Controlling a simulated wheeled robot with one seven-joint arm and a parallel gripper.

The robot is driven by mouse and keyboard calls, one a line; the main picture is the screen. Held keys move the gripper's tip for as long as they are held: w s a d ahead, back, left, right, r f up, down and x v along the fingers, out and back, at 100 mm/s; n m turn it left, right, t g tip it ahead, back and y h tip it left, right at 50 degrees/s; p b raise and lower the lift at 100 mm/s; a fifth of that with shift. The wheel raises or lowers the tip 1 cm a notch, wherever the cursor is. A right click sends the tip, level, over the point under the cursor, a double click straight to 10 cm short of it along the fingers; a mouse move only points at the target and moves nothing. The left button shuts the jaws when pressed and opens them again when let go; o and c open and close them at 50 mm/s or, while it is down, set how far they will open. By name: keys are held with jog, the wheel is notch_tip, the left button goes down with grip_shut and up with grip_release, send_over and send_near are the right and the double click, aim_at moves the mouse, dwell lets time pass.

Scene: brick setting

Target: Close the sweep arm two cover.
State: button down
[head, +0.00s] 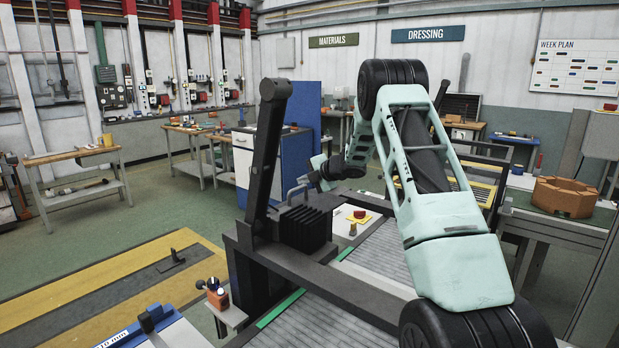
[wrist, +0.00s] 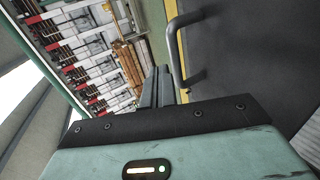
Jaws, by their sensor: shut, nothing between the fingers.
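A dark upright arm (head: 266,150) rises from the dark machine frame in the head view, beside a black ribbed block (head: 305,229). I cannot tell for sure which part is the sweep arm two cover. In the wrist view a dark flat panel (wrist: 245,50) with a bent bar handle (wrist: 175,50) fills the right side. My gripper (wrist: 161,78) is shut and empty, its fingertips just left of the handle's lower end. I cannot tell whether they touch it. In the head view my gripper (head: 302,182) is small and partly hidden, above the ribbed block.
My pale green arm spans the right of the head view over the grey slatted machine bed (head: 310,322). A small orange fixture (head: 218,298) stands at the front left. Workbenches (head: 75,158) line the back left. Green floor (head: 115,215) lies open at left.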

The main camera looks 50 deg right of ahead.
jog(key=shift+w+a+f+b, duration=0.1)
jog(key=shift+w+f+b, duration=0.25)
jog(key=shift+w+f, duration=0.25)
jog(key=shift+s+f, duration=0.1)
